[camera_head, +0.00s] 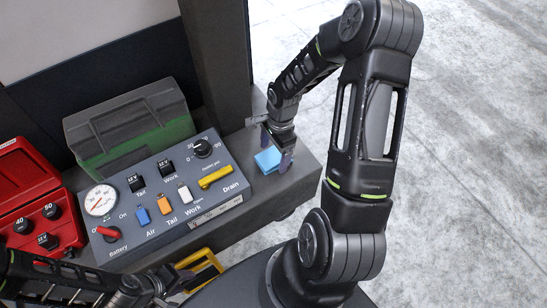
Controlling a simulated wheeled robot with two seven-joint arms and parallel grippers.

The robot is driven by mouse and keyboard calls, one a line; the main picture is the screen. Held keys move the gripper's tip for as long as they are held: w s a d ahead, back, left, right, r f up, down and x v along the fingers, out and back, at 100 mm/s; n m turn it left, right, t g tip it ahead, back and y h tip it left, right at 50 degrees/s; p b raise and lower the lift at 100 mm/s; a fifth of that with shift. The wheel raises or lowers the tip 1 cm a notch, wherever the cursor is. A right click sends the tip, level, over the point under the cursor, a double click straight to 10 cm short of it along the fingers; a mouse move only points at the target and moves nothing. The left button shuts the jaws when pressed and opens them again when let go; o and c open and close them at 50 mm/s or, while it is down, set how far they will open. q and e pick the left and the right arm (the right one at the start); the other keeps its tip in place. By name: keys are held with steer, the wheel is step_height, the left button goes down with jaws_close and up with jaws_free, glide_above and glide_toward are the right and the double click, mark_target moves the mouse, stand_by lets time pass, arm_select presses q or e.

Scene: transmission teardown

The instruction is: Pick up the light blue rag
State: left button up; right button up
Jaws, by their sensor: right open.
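The light blue rag (266,159) lies on the dark bench top near its right end, as a small folded pad. My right gripper (277,150) is open right at the rag, pointing down, with one finger behind it and one at its right edge. I cannot tell whether the fingers touch the rag. Part of the rag's right side is hidden by the near finger. My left gripper (178,283) is low at the bottom left, away from the rag, and I cannot make out its jaws.
A grey control panel (165,232) with switches, a gauge and a yellow handle stands left of the rag. A green and grey case (130,125) is behind it, and a red box (28,180) is at far left. A dark post (218,60) rises behind. A yellow frame (203,262) is near my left gripper.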

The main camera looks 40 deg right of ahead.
mark_target(274, 155)
steer(key=shift+c, duration=0.6)
steer(key=c, duration=1.5)
steer(key=shift+o, duration=0.2)
step_height(274, 155, up, 10)
